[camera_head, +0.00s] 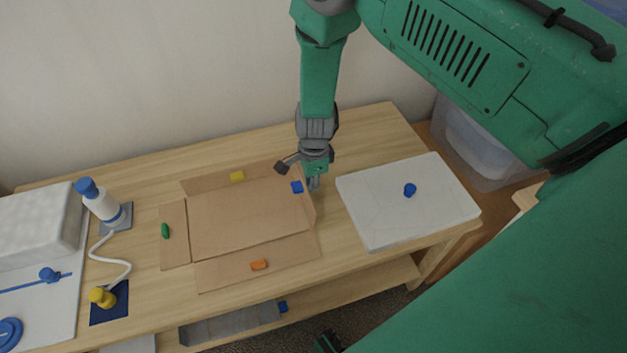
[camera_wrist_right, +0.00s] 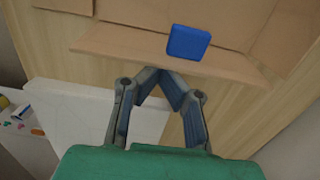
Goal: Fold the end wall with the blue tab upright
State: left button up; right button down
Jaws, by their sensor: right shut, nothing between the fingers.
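A flat cardboard blank (camera_head: 245,217) lies on the wooden table with low walls around its base. The end wall with the blue tab (camera_head: 297,187) is on its right side. That wall looks raised and leaning; its exact angle is hard to tell. In the right wrist view the wall (camera_wrist_right: 130,46) crosses the top, with the blue tab (camera_wrist_right: 188,43) on its face. My right gripper (camera_head: 314,185) is just outside this wall, close to the tab. Its fingers (camera_wrist_right: 162,74) are shut and empty, with the tips at or very near the wall's edge. My left gripper cannot be made out.
The other walls carry yellow (camera_head: 237,176), green (camera_head: 165,231) and orange (camera_head: 259,265) tabs and look flat. A white panel with a blue knob (camera_head: 410,190) lies to the right.

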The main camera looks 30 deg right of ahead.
jog(key=shift+w+a+r, duration=0.1)
jog(key=shift+a, duration=0.4)
dwell(0.3)
